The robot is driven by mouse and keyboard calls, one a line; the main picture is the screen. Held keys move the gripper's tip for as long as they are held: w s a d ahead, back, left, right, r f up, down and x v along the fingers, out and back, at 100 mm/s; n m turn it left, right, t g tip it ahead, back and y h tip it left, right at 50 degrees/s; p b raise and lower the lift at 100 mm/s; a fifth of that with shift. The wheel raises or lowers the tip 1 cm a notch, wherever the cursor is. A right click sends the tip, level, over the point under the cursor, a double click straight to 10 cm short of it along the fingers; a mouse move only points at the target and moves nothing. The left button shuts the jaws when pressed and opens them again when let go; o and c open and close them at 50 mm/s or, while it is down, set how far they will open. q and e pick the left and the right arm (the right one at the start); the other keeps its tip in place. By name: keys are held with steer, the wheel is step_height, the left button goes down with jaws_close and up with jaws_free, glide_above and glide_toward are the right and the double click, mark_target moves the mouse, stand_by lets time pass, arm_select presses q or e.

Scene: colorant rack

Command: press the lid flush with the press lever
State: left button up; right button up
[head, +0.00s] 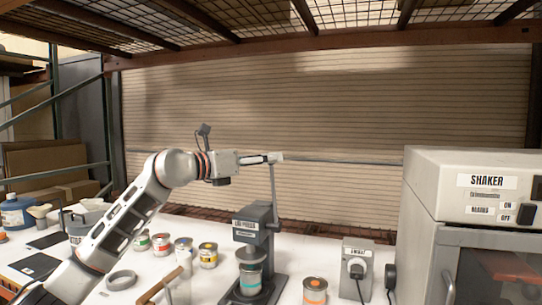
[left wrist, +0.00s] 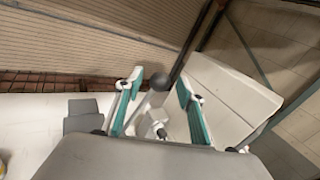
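The grey lid press (head: 255,228) stands on the white bench, its lever (head: 273,190) pointing nearly straight up. A can with a teal band (head: 250,282) stands under the press head; its lid is hidden there. My left gripper (head: 274,157) is at the lever's top end, reaching in from the left. In the left wrist view its two teal-padded fingers (left wrist: 158,98) are spread apart. The dark round lever knob (left wrist: 160,81) shows between them, with a visible gap on each side; I cannot tell whether either finger touches it. My right gripper is not in view.
The white shaker (head: 430,185) fills the right side. A grey box with a cable (head: 357,262) and a can with an orange spot (head: 314,291) stand right of the press. Several colorant cans (head: 208,255) stand left of it.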

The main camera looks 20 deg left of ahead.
arm_select(q)
steer(key=shift+x, duration=0.75)
steer(key=shift+w, duration=0.15)
jaws_close()
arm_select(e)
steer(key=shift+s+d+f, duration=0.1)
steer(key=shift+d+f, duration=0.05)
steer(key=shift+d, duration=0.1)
arm_select(q)
steer(key=shift+f, duration=0.1)
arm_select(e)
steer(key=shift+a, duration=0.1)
